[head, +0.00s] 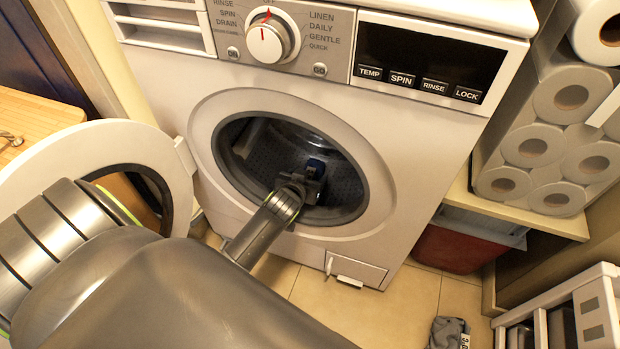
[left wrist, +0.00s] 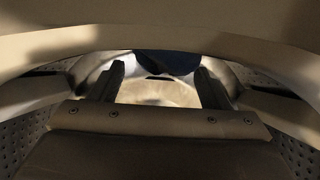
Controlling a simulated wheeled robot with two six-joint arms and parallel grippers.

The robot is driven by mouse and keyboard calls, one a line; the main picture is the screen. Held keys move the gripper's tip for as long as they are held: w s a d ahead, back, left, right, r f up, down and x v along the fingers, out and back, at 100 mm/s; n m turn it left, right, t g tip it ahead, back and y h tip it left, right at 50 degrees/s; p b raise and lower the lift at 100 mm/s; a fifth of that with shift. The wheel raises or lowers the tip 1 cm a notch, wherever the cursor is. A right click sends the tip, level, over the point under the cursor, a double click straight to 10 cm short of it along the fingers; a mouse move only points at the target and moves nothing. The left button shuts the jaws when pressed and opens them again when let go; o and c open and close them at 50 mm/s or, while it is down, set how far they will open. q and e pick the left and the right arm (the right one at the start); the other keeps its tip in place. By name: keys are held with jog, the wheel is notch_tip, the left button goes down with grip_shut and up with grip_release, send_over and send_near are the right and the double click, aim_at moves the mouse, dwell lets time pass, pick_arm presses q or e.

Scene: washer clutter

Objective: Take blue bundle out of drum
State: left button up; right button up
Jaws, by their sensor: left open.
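The blue bundle (head: 316,164) is a small dark blue patch inside the drum (head: 255,150), just beyond my left gripper (head: 308,175). My left arm reaches through the open door hole into the drum. In the left wrist view, the bundle (left wrist: 167,62) is a dark blue shape at the top middle, beyond and between the fingertips of the left gripper (left wrist: 160,70). The two fingers stand apart with nothing held between them. Much of the bundle is hidden by the pale rim above it and by my gripper. My right gripper is in neither view.
The washer door (head: 105,150) is swung open to the left, partly behind my arm. Paper rolls (head: 570,97) are stacked on a shelf at the right, above a red bin (head: 450,250). A grey cloth (head: 446,332) lies on the tiled floor beside a white rack (head: 590,300).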

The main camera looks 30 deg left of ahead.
pick_arm(q)
jog(key=shift+r, duration=0.1)
jog(key=c, duration=1.1)
